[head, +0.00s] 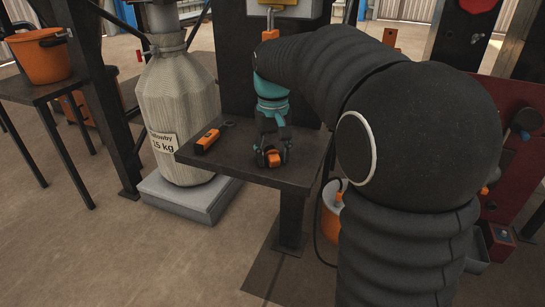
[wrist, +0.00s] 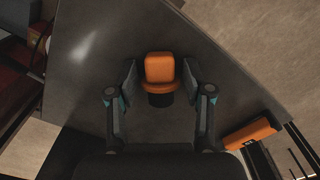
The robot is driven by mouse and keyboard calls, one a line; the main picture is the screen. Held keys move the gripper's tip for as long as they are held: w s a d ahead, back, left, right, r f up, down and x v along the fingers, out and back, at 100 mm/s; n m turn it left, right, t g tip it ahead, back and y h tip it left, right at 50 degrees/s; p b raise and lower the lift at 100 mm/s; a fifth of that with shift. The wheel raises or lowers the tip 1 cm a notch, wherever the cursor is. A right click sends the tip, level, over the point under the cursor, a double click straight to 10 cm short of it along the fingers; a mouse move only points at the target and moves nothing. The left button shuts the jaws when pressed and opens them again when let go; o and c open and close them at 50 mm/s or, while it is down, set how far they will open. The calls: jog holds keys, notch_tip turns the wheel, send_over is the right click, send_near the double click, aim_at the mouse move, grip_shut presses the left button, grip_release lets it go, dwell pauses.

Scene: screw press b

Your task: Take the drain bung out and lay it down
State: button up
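The drain bung (wrist: 159,70), an orange block with a round orange flange and a black plug end, appears to lie on the dark metal table (wrist: 90,50). In the head view the bung (head: 274,158) shows low between my fingers near the front edge of the tabletop (head: 235,160). My gripper (wrist: 160,78) points down at the table, one finger on each side of the bung. The fingers stand apart, with a narrow gap showing beside the orange block. The black end faces the palm side in the wrist view. The drain hole is not visible.
An orange and black tool (head: 207,139) lies left of the bung on the table, also in the wrist view (wrist: 250,133). A sack (head: 178,100) stands on a grey platform (head: 185,200). An orange bucket (head: 45,58) stands on a side table.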

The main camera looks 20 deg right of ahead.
aim_at(273, 150)
grip_shut()
jog(key=shift+r, duration=0.15)
jog(key=shift+r, duration=0.65)
notch_tip(273, 150, up, 3)
jog(key=shift+f+p, duration=0.15)
jog(key=shift+p, duration=0.45)
jog(key=s+d+r, duration=0.6)
jog(key=s+d, duration=0.2)
jog(key=shift+s+r+p, duration=0.25)
jog(key=shift+r+p, duration=0.15)
jog(key=shift+p, duration=0.05)
jog(key=shift+d, duration=0.15)
